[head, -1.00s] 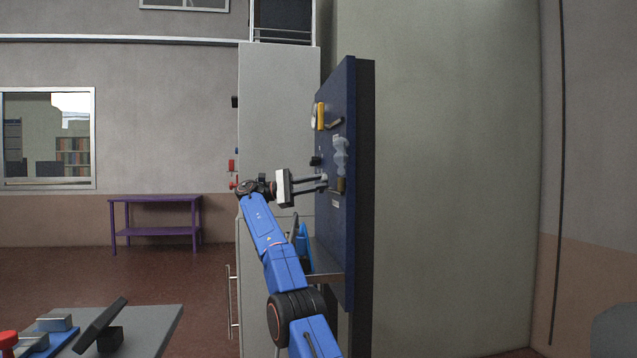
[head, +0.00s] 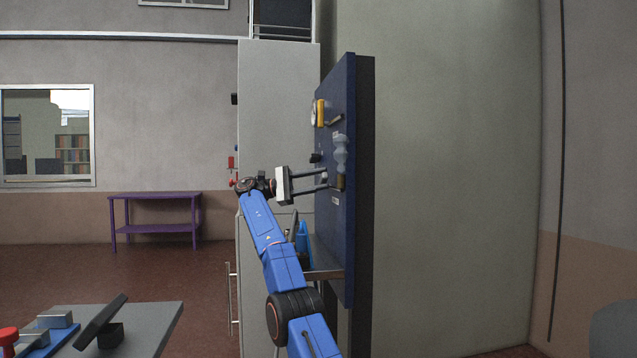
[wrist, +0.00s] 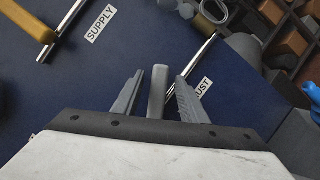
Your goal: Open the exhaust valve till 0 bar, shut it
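The dark blue panel (head: 335,230) stands upright at the centre right. In the wrist view, a grey handle (wrist: 157,92) stands between my gripper's fingers (wrist: 158,88), with gaps on both sides. It stands by a metal pipe and a partly hidden label ending in "UST" (wrist: 203,87). My gripper (head: 326,180) is open at the panel in the head view, by a small brownish valve part (head: 341,183). Pale grey rounded shapes (head: 341,152) show just above it.
A yellow handle (wrist: 30,20) and pipe are by the "SUPPLY" label (wrist: 101,24). A shelf with brown blocks (wrist: 290,45) is at the wrist view's upper right. A grey table (head: 150,325) is at lower left and a purple table (head: 155,215) farther back.

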